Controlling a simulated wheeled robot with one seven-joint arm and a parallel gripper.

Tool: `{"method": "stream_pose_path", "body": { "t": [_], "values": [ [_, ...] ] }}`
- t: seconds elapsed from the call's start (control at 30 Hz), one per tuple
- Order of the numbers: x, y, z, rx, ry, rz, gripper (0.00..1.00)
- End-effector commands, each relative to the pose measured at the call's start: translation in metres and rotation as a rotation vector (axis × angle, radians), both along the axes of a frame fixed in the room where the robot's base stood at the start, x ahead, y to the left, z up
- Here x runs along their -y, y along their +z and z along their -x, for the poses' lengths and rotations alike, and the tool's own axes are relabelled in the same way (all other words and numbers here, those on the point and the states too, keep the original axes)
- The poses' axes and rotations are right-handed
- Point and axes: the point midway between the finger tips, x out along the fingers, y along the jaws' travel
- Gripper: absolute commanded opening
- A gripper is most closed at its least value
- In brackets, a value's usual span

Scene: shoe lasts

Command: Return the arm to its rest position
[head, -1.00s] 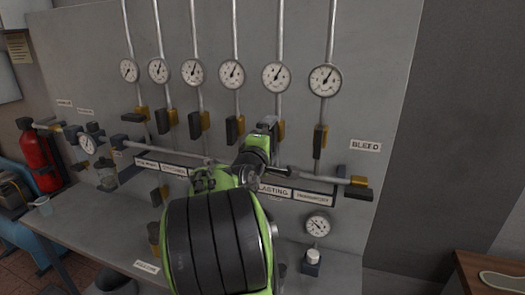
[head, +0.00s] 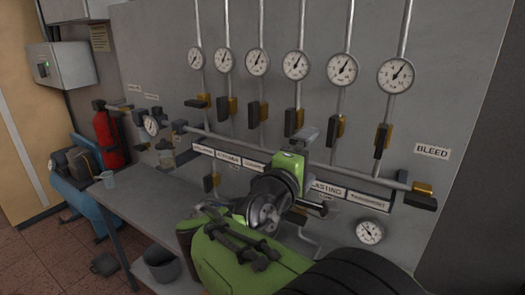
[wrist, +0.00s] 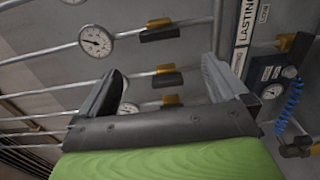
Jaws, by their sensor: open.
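My green and black arm (head: 245,250) reaches up from the bottom of the head view in front of a grey gauge panel (head: 150,50). My gripper (head: 304,136) is at its far end, in front of the panel's horizontal pipe and label strip. In the wrist view my gripper (wrist: 163,68) has its two dark fingers spread wide, with nothing between them. Panel pipes and yellow-and-black valve handles (wrist: 160,30) show behind the fingers. I cannot tell how far the fingertips are from the panel.
Several round gauges (head: 342,69) sit above valves with dark handles. A pipe with a yellow-ended valve (head: 422,189) runs across the panel. A grey bench (head: 150,205) stands below, with a bucket (head: 158,266) under it. A red extinguisher (head: 107,139) is at left. Floor shows at lower left.

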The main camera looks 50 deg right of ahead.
Motion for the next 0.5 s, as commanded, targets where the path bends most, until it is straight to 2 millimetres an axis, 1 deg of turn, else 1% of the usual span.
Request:
{"method": "stream_pose_path", "body": {
  "t": [0.27,0.33,0.37,0.43,0.47,0.5],
  "values": [
    [0.000,-0.001,0.000,0.005,0.003,-0.007,1.00],
    [-0.005,-0.012,-0.004,0.065,0.035,-0.078,1.00],
    [-0.011,-0.022,-0.007,0.115,0.062,-0.143,1.00],
    [-0.038,-0.055,-0.020,0.265,0.148,-0.375,1.00],
    [-0.056,-0.071,-0.026,0.327,0.184,-0.496,1.00],
    [-0.085,-0.091,-0.032,0.393,0.226,-0.660,1.00]
  ]
}}
